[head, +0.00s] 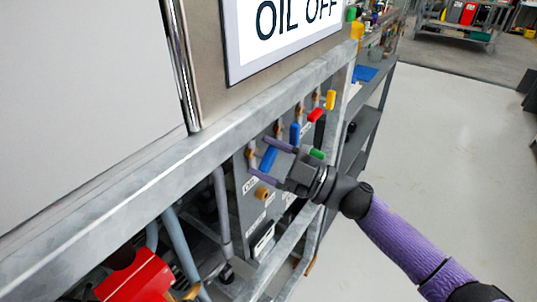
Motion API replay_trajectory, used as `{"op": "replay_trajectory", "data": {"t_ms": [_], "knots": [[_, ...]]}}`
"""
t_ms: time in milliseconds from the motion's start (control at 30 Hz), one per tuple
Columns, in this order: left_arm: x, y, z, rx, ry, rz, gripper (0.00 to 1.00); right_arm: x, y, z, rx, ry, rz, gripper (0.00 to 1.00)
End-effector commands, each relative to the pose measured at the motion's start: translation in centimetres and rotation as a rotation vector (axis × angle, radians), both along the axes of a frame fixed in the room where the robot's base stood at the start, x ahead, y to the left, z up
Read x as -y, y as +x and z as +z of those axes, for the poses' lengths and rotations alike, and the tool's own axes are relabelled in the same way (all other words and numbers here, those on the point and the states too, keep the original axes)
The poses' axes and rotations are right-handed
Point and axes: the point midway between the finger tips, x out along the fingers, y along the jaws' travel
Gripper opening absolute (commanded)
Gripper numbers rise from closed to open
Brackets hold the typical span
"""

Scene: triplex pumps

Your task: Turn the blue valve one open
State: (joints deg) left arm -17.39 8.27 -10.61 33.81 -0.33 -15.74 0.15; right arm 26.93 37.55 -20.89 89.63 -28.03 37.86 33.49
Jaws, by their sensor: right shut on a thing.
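A panel with a row of coloured valve handles stands behind a grey metal frame. A blue valve handle (268,158) at the near end of the row is tilted. My right gripper (259,157) reaches in from the right, and its two purple fingers lie on either side of this handle, shut on it. A second blue handle (295,133) stands nearly upright just beyond it. I cannot read which one is labelled one. My left gripper is not in view.
Red (316,115), yellow (331,99) and green (317,154) handles are close to my right gripper. The metal frame rail (228,118) runs above the panel under an "OIL OFF" sign (290,30). A red object (137,277) is at lower left. Open floor (450,170) lies to the right.

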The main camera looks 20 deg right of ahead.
Motion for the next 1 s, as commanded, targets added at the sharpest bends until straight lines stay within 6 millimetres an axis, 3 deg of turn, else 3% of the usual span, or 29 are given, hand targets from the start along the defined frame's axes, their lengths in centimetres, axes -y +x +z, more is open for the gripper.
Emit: {"op": "replay_trajectory", "data": {"t_ms": [600, 1000], "knots": [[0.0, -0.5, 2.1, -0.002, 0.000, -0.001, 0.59, 0.0, 0.0, 0.1, 0.350, -0.450, 0.001, 0.12], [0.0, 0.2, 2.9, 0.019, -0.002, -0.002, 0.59, 0.0, 0.0, 0.0, 0.496, -0.637, 0.001, 0.12]]}}
